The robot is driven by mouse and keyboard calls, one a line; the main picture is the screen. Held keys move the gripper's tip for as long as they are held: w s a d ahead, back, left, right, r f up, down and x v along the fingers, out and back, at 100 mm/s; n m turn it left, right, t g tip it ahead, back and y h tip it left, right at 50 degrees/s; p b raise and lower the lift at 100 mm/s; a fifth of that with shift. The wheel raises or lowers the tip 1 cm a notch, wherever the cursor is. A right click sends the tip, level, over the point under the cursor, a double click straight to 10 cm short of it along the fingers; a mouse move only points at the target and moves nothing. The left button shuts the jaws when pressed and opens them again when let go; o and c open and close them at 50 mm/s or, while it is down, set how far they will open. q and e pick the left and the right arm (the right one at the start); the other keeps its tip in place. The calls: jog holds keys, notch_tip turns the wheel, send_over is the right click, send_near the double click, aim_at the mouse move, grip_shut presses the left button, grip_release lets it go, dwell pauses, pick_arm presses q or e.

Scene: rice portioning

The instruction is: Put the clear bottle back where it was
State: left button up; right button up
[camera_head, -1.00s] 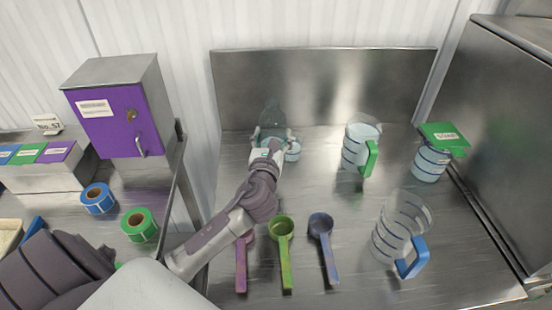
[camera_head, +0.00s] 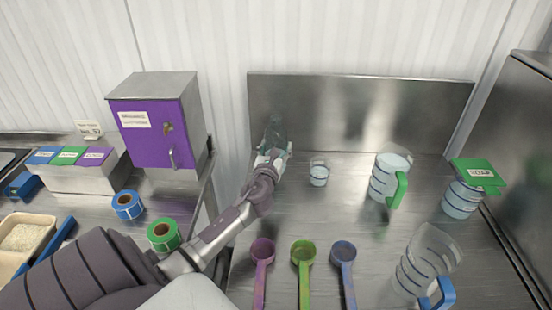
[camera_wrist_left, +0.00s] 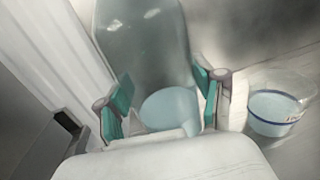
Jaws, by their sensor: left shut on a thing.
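The clear bottle (camera_head: 275,131) stands near the back left of the steel table, close to the back panel, and looks upright. My left gripper (camera_head: 272,157) is around its lower part and shut on it. The left wrist view shows the bottle (camera_wrist_left: 145,45) between the teal finger pads of my left gripper (camera_wrist_left: 163,105), with pale liquid low inside it. The bottle's underside is hidden, so I cannot tell if it touches the table. My right gripper is not in view.
A small clear cup (camera_head: 319,174) with liquid stands just right of the bottle. A green-handled jug (camera_head: 388,178), a green-lidded soap jug (camera_head: 462,196) and a blue-handled jug (camera_head: 422,265) stand further right. Purple, green (camera_head: 303,255) and blue scoops lie in front.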

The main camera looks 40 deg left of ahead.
pick_arm(q)
jog(key=shift+f+b, duration=0.5)
jog(key=shift+f, duration=1.5)
jog(key=shift+f, duration=0.1)
jog(key=o, duration=1.5)
jog(key=shift+s+d+r, duration=0.1)
jog(key=shift+r, duration=0.1)
jog(key=b+v, duration=0.1)
jog(key=v, duration=0.9)
jog(key=shift+s+d+f, duration=0.15)
jog(key=shift+s+f, duration=0.05)
jog(key=shift+s, duration=0.1)
jog(key=shift+s+d+r, duration=0.1)
jog(key=shift+s+d, duration=0.2)
jog(key=shift+s, duration=0.2)
